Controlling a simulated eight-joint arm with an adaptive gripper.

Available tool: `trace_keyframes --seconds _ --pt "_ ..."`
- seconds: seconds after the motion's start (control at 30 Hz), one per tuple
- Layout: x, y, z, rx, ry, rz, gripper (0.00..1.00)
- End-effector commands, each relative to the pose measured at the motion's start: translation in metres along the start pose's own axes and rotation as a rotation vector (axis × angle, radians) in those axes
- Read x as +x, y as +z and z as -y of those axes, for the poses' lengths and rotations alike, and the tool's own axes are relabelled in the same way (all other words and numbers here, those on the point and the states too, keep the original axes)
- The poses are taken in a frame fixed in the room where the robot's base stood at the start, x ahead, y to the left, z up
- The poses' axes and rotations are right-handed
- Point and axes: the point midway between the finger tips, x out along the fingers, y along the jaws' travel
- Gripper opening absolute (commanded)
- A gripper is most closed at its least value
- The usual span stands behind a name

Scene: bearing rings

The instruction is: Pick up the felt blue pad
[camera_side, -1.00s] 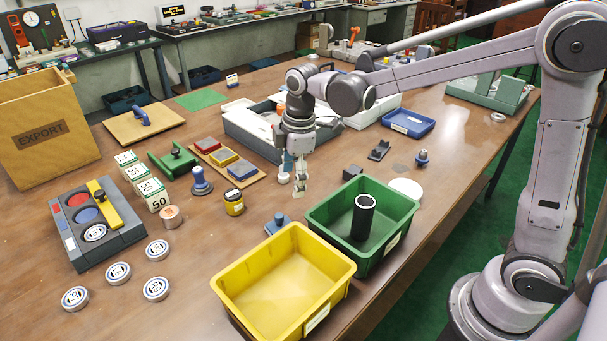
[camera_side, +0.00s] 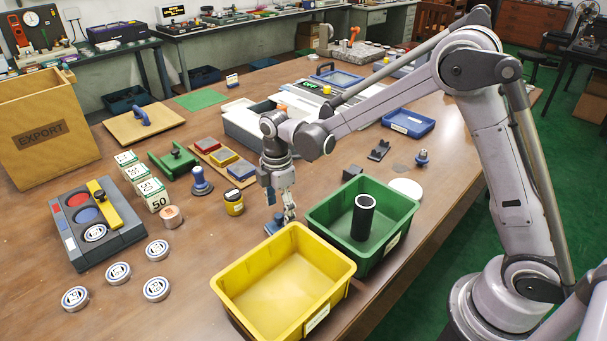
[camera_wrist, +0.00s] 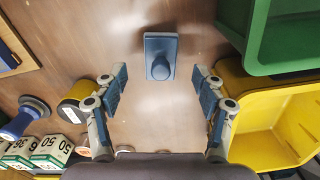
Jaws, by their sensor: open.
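A small blue pad (camera_side: 273,227) with a rounded knob on its rectangular base lies on the brown table, just behind the yellow bin. In the wrist view the blue pad (camera_wrist: 161,44) is ahead of my fingertips, centred between them. My gripper (camera_side: 287,216) points down close by the pad, partly covering it in the side view. In the wrist view my gripper (camera_wrist: 158,78) has its fingers wide apart with nothing between them. Whether a finger touches the pad cannot be told.
The yellow bin (camera_side: 238,272) and the green bin (camera_side: 405,207), holding a dark cylinder (camera_side: 363,216), stand close on the right. A yellow jar (camera_side: 234,203) and a blue knobbed stamp (camera_side: 201,183) stand to the left.

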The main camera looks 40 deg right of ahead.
Motion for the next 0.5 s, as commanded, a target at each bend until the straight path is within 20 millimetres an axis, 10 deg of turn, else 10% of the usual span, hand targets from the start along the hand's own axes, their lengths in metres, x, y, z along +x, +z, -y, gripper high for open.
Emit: trace_keyframes --seconds 0.5 --pt "0.045 -0.004 0.001 0.000 0.001 0.000 0.70"
